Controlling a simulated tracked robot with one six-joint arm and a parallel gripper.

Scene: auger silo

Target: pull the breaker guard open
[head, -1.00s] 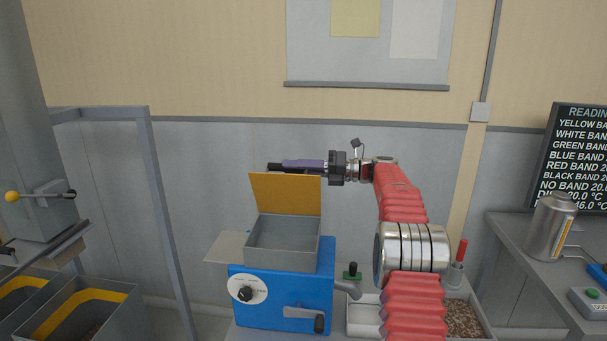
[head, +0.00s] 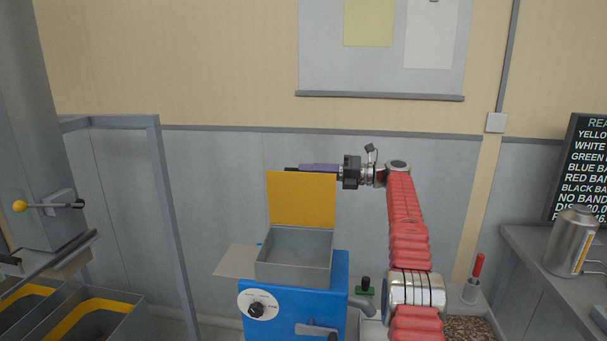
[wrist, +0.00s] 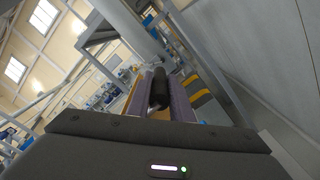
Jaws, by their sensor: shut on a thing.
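The breaker guard (head: 301,199) is the yellow plate standing up, nearly upright, at the back of the grey open tray (head: 292,274) on the blue machine (head: 297,306). My gripper (head: 318,167) reaches in from the right at the guard's top edge, and the guard partly hides its purple fingers. In the wrist view, my gripper (wrist: 160,97) is shut on a black handle (wrist: 158,88) that lies lengthwise between the purple fingers. A dark end of this handle sticks out left of the fingers in the head view. How it joins the guard is hidden.
A grey frame post (head: 174,230) and yellow-striped bins (head: 95,312) stand at the left. A bench with a metal canister (head: 572,242) is at the right. A red-handled tool (head: 477,270) stands nearer. The wall behind is bare around my gripper.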

